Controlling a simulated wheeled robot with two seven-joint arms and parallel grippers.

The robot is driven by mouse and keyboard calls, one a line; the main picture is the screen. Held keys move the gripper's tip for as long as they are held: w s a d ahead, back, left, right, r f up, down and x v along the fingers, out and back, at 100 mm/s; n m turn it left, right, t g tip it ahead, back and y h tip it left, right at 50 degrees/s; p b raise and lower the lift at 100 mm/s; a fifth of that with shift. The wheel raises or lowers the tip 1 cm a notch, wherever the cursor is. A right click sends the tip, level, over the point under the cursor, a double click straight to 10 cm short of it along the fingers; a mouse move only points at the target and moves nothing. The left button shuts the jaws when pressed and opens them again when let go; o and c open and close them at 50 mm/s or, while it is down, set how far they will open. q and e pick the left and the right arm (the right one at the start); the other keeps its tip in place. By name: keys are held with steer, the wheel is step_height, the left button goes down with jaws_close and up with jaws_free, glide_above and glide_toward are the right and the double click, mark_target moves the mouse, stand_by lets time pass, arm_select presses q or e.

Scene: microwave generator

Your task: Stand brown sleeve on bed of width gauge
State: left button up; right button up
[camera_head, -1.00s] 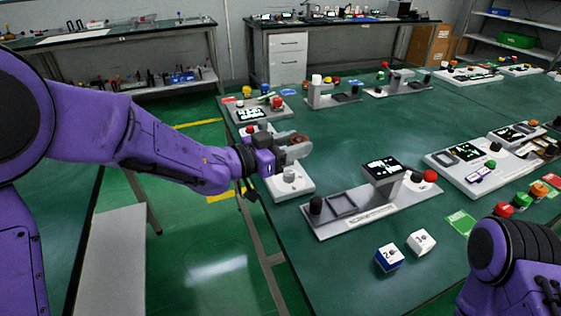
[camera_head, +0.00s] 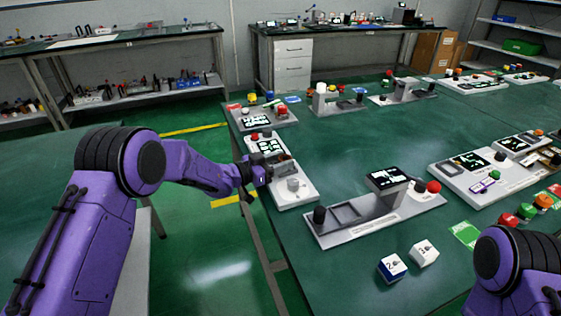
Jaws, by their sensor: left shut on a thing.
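My left gripper (camera_head: 277,167) is at the near left edge of the green table, low over a white panel device (camera_head: 300,197) with a screen and a grey round knob. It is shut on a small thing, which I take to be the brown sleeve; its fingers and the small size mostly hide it. A grey device with a raised screen (camera_head: 387,180) and a long flat base (camera_head: 350,231) with dark recesses stands to the right of the gripper. I cannot read its label to confirm that it is the width gauge. My right gripper is out of view; only part of that arm shows.
Two numbered blocks, one blue and white (camera_head: 391,268) and one white (camera_head: 424,253), lie in front of the grey device. A larger panel (camera_head: 490,175) and several coloured buttons are at the right. The table middle behind the grey device is clear.

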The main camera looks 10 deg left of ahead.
arm_select(q)
steer(key=shift+f, duration=0.1)
steer(key=shift+f, duration=0.1)
steer(key=shift+f, duration=0.15)
steer(key=o, duration=1.1)
